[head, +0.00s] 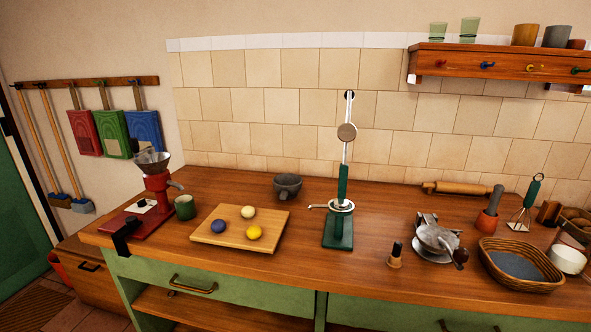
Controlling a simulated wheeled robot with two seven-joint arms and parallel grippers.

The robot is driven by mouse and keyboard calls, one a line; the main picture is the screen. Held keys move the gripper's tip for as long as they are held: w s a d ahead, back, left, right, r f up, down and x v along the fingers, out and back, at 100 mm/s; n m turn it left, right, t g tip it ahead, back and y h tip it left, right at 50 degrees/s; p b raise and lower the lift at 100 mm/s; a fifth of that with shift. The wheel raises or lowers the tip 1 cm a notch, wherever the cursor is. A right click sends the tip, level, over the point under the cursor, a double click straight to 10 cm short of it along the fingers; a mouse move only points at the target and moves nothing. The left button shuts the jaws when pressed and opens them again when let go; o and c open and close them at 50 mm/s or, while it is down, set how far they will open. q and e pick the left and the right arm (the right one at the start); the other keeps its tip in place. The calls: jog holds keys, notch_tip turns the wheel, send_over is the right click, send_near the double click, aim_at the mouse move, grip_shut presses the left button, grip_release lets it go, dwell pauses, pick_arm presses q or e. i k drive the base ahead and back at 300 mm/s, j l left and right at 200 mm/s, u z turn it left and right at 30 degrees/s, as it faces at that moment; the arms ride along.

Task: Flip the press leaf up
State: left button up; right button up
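A metal press (432,256) stands on the right half of the wooden counter, just left of the wicker basket. Its round silver leaf (436,236) looks folded down over the base, perhaps slightly tilted. A dark brown knob (461,255) sticks out at its front right. Whether the leaf rests flat on the base is too small to tell. Neither of my grippers is in the head view.
A tall green-based stand (338,232) rises mid-counter. A small dark-topped wooden piece (394,257) stands left of the press. A board (228,240) with balls and a red grinder (156,190) stand left.

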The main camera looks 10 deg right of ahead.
aim_at(435, 238)
jog(key=z, duration=1.25)
